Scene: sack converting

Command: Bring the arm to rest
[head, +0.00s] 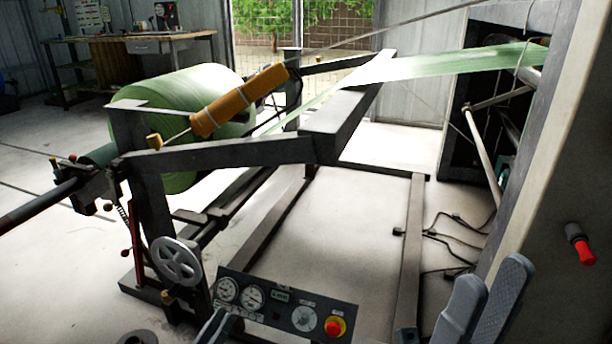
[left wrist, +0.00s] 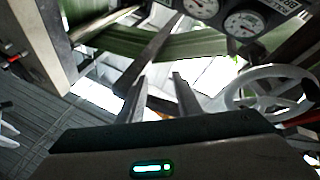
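My left gripper (head: 222,325) shows at the bottom edge of the head view, in front of the control panel (head: 283,306). In the left wrist view its two fingers (left wrist: 160,95) stand apart with nothing between them. My right gripper (head: 486,290) is at the bottom right of the head view. Its two grey fingers stand apart, and no object shows between them. The rest of both arms is outside the head view.
The panel carries gauges and a red stop button (head: 335,326); a handwheel (head: 177,261) stands left of it. Behind is the unwind frame (head: 220,153) with a green roll (head: 190,95). A grey post (head: 565,150) with a red-tipped knob (head: 580,244) rises at right.

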